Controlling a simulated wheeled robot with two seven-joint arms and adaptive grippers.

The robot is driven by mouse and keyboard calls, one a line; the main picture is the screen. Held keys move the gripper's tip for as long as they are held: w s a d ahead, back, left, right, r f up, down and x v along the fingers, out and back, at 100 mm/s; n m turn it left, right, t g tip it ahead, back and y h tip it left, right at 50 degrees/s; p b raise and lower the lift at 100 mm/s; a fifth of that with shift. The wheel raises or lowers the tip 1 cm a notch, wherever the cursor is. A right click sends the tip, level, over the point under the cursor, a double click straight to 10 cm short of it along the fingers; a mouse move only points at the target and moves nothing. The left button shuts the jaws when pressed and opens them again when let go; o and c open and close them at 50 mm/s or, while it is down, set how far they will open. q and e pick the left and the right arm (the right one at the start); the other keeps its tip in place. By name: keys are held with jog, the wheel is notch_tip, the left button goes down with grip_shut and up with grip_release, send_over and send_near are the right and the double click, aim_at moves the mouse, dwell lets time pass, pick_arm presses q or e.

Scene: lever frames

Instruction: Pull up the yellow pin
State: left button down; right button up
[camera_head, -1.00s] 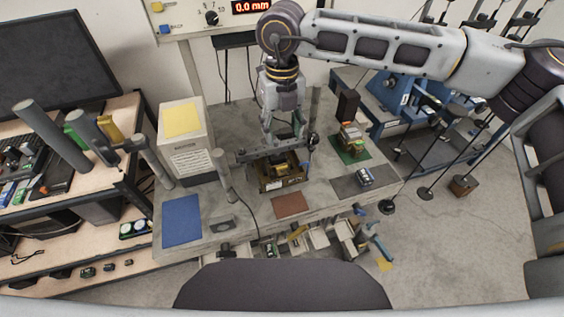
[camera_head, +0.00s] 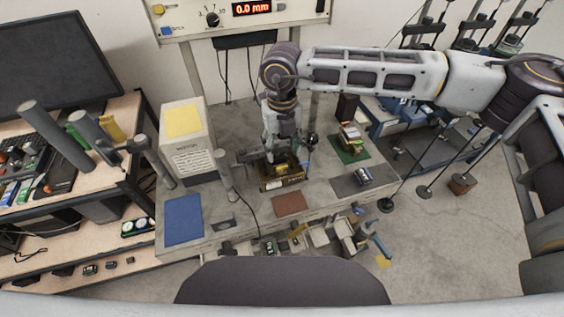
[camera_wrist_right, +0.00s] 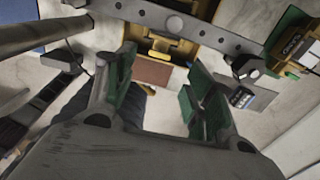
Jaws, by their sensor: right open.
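A brown wooden block fixture (camera_head: 270,184) with yellow parts stands at the front middle of the workbench. A small yellow piece (camera_head: 281,169) shows in it. The wrist view shows yellow parts (camera_wrist_right: 158,46) under a perforated grey bar (camera_wrist_right: 175,24). I cannot tell which yellow part is the pin. My right gripper (camera_head: 284,154) points down just above the fixture and hides part of it. In the wrist view the right gripper (camera_wrist_right: 158,88) is open, its green-padded fingers wide apart with nothing between them. My left gripper is not in view.
A blue mat (camera_head: 183,220), a brown mat (camera_head: 290,204) and a dark grey mat (camera_head: 348,186) lie on the bench. A white box (camera_head: 187,150) stands left. A grey post (camera_head: 222,168) rises close left of the fixture. A green mat (camera_head: 336,153) with a stacked object lies right.

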aim_at(282, 167)
jog(key=shift+f+p, duration=0.85)
jog(key=shift+f, duration=3)
grip_shut()
